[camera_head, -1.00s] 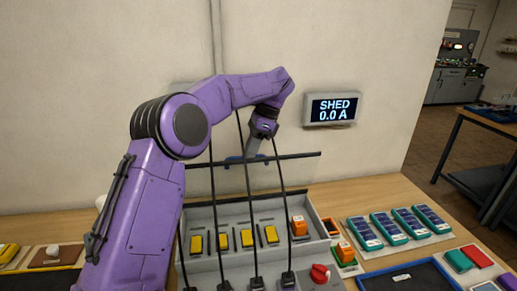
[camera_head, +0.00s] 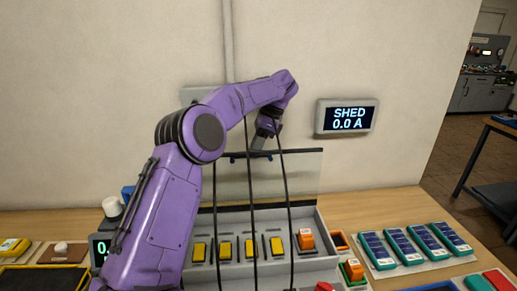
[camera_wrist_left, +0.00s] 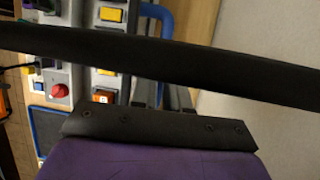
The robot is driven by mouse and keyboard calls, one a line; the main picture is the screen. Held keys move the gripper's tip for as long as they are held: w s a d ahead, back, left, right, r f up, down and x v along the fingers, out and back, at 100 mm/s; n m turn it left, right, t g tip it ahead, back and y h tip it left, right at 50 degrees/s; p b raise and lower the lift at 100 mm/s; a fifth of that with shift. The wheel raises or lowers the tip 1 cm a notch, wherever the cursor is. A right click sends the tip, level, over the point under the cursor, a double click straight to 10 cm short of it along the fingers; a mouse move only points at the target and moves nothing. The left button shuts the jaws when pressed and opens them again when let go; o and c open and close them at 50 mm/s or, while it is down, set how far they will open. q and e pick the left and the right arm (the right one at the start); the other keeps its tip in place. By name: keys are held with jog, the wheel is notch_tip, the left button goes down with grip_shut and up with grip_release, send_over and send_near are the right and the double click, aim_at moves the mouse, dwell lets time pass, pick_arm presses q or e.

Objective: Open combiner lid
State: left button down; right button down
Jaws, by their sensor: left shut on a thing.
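The combiner box (camera_head: 328,240) is a grey open-topped box on the bench, with several yellow fuse holders and one orange one inside. Its clear lid (camera_head: 306,172) with a dark top edge stands raised, nearly upright, at the back of the box. My left gripper (camera_head: 258,152) is at the lid's top edge, shut on the blue lid handle (camera_head: 236,158). The handle (camera_wrist_left: 163,18) also shows in the left wrist view, partly hidden behind a dark bar, with my left fingers (camera_wrist_left: 170,98) beyond. The jaw contact itself is hidden. My right gripper is out of view.
Several black cables (camera_head: 251,185) hang in front of the lid and box. A wall display (camera_head: 347,117) reads "SHED 0.0 A". Blue-and-teal modules (camera_head: 408,247) lie on the bench at right. A red knob (camera_wrist_left: 60,91) shows in the left wrist view.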

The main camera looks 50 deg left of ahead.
pick_arm(q)
jog(key=shift+a, duration=0.2)
jog(key=c, duration=1.2)
grip_release()
jog(key=shift+s, duration=0.15)
jog(key=shift+c, duration=0.2)
jog(key=shift+o, duration=0.6)
jog(key=shift+s+a, duration=0.2)
jog(key=shift+s, duration=0.1)
jog(key=shift+w+d+r, duration=0.15)
jog(key=p+v, duration=0.8)
jog(key=v, duration=0.2)
jog(key=shift+r, duration=0.15)
